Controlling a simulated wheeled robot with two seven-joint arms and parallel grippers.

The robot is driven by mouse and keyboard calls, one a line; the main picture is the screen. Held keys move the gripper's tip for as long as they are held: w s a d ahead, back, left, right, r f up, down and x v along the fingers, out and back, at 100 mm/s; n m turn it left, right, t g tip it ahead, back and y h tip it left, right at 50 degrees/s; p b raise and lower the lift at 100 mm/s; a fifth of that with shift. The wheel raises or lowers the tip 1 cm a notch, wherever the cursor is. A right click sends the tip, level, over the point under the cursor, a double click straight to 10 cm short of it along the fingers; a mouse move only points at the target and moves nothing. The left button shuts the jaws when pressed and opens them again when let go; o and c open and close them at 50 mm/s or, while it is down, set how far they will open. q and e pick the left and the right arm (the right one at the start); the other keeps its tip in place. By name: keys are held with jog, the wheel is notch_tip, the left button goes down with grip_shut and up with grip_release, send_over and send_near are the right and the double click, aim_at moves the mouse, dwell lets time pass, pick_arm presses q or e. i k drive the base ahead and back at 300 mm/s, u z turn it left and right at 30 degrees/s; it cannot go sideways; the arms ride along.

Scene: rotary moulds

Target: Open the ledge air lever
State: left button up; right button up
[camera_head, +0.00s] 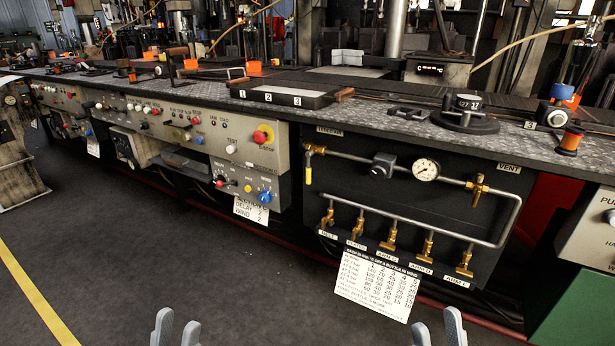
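A yellow lever handle (308,174) hangs straight down from a brass valve (314,150) at the left end of the upper pipe on the black panel (345,180). A small label (329,130) sits above this valve; I cannot read it clearly. My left gripper (177,322) shows at the bottom edge, left of the lever and well apart from it, with its fingers spread and nothing between them. My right gripper (437,325) is at the bottom edge below the panel, also open and empty. Neither gripper touches anything.
The upper pipe carries a dark regulator (384,165), a pressure gauge (426,170) and a brass vent valve (477,189). Several brass taps (389,239) line the lower pipe above a hanging paper chart (375,285). The speckled ledge (370,122) overhangs the panel. The floor (130,250) in front is clear.

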aim_at(309, 169)
jog(key=k, duration=1.3)
jog(key=u, duration=0.6)
jog(key=i, duration=0.6)
jog(key=u, duration=0.5)
jog(key=i, duration=0.75)
jog(key=z, duration=0.25)
